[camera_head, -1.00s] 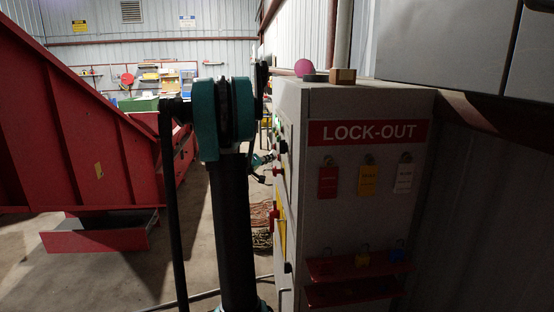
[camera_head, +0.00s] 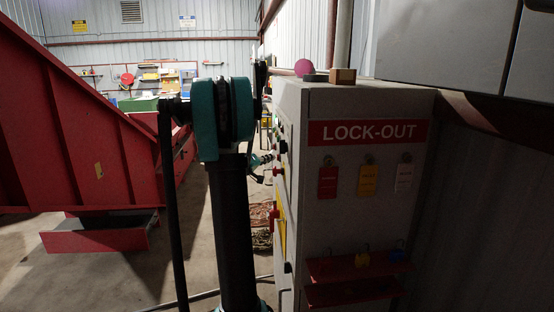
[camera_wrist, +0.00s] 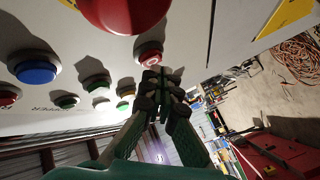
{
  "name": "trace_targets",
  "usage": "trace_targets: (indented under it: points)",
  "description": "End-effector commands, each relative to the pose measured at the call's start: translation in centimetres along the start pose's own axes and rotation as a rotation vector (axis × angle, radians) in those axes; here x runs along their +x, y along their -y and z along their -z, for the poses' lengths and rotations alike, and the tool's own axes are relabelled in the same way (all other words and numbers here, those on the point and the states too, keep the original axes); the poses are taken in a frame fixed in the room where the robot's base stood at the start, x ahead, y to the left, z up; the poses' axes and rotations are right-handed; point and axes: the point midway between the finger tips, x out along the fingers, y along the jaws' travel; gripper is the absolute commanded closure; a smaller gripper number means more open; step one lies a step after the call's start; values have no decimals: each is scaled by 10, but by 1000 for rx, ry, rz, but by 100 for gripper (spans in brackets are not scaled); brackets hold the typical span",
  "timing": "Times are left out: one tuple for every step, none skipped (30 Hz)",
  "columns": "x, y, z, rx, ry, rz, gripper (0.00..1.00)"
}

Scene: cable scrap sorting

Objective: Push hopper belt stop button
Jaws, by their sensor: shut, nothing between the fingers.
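In the wrist view, a small red button (camera_wrist: 149,54) with a pale mark on its face sits on the light grey control panel (camera_wrist: 80,40). My gripper (camera_wrist: 160,78) is shut and empty. Its fingertips are at the lower edge of this red button and overlap it in the picture; I cannot tell whether they touch it. In the head view, the panel is on the left face of the grey cabinet (camera_head: 350,230), seen edge-on, and my arm hides most of the gripper.
A large red mushroom button (camera_wrist: 125,12) is close above my fingertips. A red hopper structure (camera_head: 60,130) stands at left.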

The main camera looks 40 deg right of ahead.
Motion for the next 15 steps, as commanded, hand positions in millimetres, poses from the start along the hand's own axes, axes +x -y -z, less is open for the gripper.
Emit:
trace_targets:
  points:
    - [-2,2,2,0,-1,1,100]
    - [-3,3,3,0,-2,1,100]
    - [-4,4,4,0,-2,1,100]
    - [-5,4,4,0,-2,1,100]
    - [-5,4,4,0,-2,1,100]
    - [-5,4,4,0,-1,1,100]
    - [-5,4,4,0,-1,1,100]
    - [-5,4,4,0,-1,1,100]
    - [-5,4,4,0,-1,1,100]
    - [-5,4,4,0,-1,1,100]
    - [-5,4,4,0,-1,1,100]
    - [-5,4,4,0,-1,1,100]
    - [-5,4,4,0,-1,1,100]
    - [-5,4,4,0,-1,1,100]
    - [-6,5,5,0,-2,1,100]
